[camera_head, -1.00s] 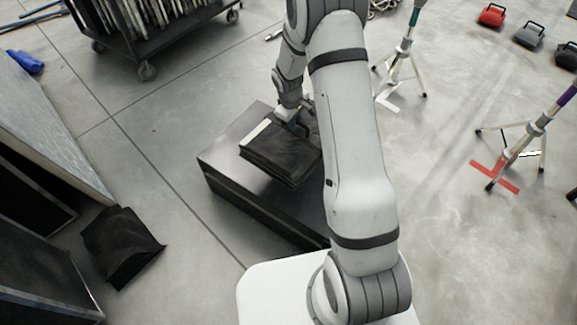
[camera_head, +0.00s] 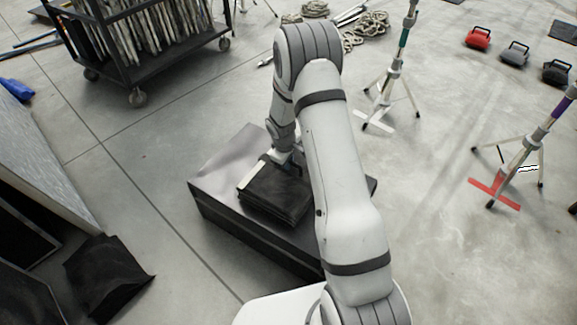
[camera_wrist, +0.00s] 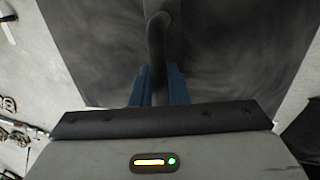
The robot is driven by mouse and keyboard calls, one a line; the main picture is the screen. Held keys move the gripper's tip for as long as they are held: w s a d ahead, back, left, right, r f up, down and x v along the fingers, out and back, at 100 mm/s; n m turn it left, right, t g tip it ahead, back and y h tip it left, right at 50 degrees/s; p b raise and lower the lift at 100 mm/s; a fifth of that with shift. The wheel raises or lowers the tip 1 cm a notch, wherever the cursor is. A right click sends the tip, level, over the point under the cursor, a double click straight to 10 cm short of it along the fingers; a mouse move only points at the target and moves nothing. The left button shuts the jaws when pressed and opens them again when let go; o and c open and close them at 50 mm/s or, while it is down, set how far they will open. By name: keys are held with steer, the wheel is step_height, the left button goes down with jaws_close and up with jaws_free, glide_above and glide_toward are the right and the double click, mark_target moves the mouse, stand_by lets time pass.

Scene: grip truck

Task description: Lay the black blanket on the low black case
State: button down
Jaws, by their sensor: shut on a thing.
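The folded black blanket (camera_head: 277,196), with a pale strip along its left edge, lies over the top of the low black case (camera_head: 222,177). It looks flat and level, at or very near the case top; I cannot tell whether its whole underside touches. My gripper (camera_head: 280,158) is at the blanket's far edge, partly hidden by my arm. My arm hides the case's right part.
A wheeled cart (camera_head: 150,60) stands at the back left. Tripod stands (camera_head: 392,75) are to the right, one by a red floor mark (camera_head: 494,192). Another dark cloth (camera_head: 105,275) lies at the lower left beside dark cases. Open floor lies left of the low case.

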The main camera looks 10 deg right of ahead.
mark_target(285, 173)
steer(key=shift+f, duration=0.45)
steer(key=shift+f, duration=0.15)
steer(key=c, duration=1.4)
jaws_free()
steer(key=s+r+m+p, duration=0.1)
steer(key=s+r, duration=0.3)
steer(key=r, duration=0.5)
steer(key=s+a+r+m+p, duration=0.1)
steer(key=s+r+m+p, duration=0.1)
steer(key=s+r, duration=0.5)
steer(key=s+r+m+p, duration=0.1)
steer(key=s+r, duration=0.1)
steer(key=r, duration=0.9)
steer(key=s+r+m, duration=0.2)
steer(key=s+r, duration=0.1)
steer(key=s, duration=0.6)
steer(key=s+a+r+m+y, duration=0.1)
steer(key=s+r, duration=0.3)
steer(key=s, duration=0.5)
steer(key=shift+a+r+m+y, duration=0.2)
steer(key=shift+m+y, duration=0.1)
steer(key=shift+m, duration=0.6)
